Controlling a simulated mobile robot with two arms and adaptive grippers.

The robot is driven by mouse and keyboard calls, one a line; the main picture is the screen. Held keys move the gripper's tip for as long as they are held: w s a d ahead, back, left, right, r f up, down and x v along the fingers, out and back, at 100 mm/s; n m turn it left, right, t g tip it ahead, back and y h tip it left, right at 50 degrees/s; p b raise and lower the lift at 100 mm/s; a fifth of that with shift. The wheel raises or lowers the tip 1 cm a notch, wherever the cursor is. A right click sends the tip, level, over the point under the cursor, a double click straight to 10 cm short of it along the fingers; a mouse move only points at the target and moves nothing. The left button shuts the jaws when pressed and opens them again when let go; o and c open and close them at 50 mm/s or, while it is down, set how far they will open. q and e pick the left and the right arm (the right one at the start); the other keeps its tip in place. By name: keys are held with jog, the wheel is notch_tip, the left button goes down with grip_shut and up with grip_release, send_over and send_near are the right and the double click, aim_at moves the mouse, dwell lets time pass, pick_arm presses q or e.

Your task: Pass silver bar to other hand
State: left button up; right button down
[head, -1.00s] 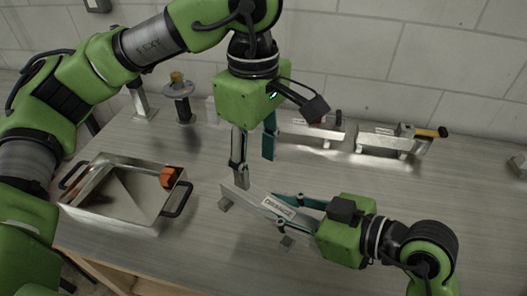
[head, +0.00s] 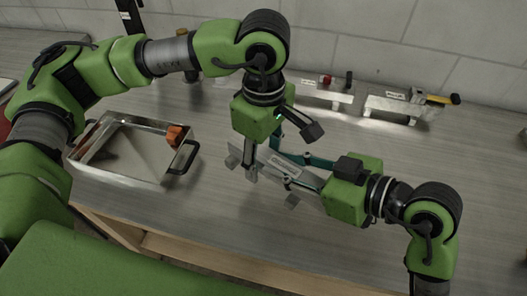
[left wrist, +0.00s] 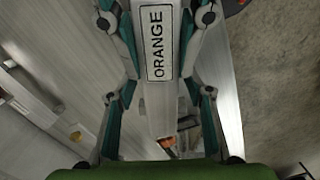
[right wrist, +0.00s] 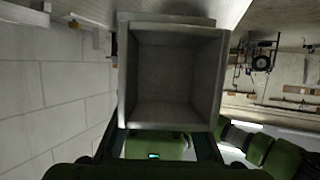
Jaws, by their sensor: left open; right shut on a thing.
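The silver bar (head: 286,166) is an aluminium profile with a white label, held tilted above the bench. My right gripper (head: 283,169) is shut on it. My left gripper (head: 264,166) comes down from above, open, with its fingers around the bar's left part. In the left wrist view the bar (left wrist: 158,100) lies between the two fingers and its label reads ORANGE. In the right wrist view the bar's hollow square end (right wrist: 172,72) faces the camera.
A metal tray (head: 120,180) with dark handles and an orange-ended item stands at left. Two metal fixtures (head: 393,106) stand at the back right by the block wall. The bench front edge runs below, with bare bench right of the arms.

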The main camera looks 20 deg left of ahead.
pick_arm(q)
grip_shut()
pick_arm(e)
jog(key=c, duration=1.5)
grip_release()
